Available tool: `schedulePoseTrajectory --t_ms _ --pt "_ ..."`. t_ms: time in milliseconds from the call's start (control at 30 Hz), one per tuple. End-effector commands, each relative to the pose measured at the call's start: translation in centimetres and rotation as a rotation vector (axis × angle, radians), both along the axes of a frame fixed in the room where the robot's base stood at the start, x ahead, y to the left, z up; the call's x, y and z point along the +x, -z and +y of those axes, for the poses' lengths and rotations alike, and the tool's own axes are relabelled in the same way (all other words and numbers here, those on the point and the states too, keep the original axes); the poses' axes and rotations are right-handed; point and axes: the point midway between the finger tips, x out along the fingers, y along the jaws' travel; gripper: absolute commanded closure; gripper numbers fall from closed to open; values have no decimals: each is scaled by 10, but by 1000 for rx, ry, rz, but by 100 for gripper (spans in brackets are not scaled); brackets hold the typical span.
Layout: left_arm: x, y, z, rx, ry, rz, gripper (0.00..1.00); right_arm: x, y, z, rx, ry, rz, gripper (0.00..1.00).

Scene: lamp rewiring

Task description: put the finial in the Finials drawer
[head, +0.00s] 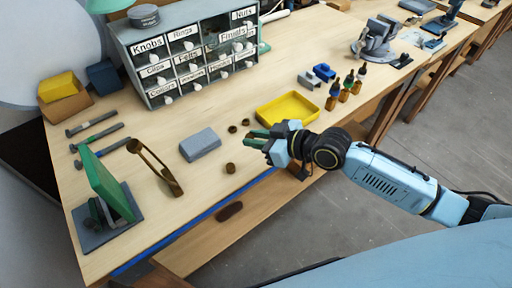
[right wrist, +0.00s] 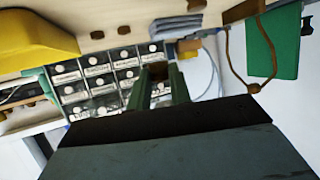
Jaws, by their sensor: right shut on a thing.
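My right gripper (head: 258,138) is above the bench, beside the left end of the yellow tray. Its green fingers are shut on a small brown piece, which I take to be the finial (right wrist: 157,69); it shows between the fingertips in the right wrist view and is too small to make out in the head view. The Finials drawer (head: 233,34) is in the upper right part of the labelled drawer cabinet (head: 150,70), away from the gripper. The cabinet also shows in the right wrist view (right wrist: 100,72), tilted. My left gripper is in neither view.
A yellow tray (head: 289,110) lies right of the gripper. Small brown pieces (head: 231,168) and a grey block (head: 200,145) lie to its left. A brown bent frame (head: 155,166) and a green panel (head: 107,182) stand farther left. Bench space before the cabinet is mostly clear.

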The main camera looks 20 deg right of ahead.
Motion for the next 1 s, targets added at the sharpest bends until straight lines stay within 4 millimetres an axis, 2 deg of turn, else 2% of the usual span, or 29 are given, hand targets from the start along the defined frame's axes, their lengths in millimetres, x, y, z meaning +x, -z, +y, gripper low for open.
schedulePoseTrajectory --t_ms 100,233,367,600,767,1000 --pt "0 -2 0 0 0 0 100 0 -18 0 0 -1 -3 100" --pt "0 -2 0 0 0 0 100 0 -25 0 -1 0 -1 100" --pt "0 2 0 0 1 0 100 -3 -22 2 1 8 -1 100" --pt "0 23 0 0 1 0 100 -16 -5 6 5 118 1 100" --pt "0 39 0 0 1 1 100 -21 -3 -6 6 282 0 100" --pt "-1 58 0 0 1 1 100 -27 -15 -40 6 581 -2 100"
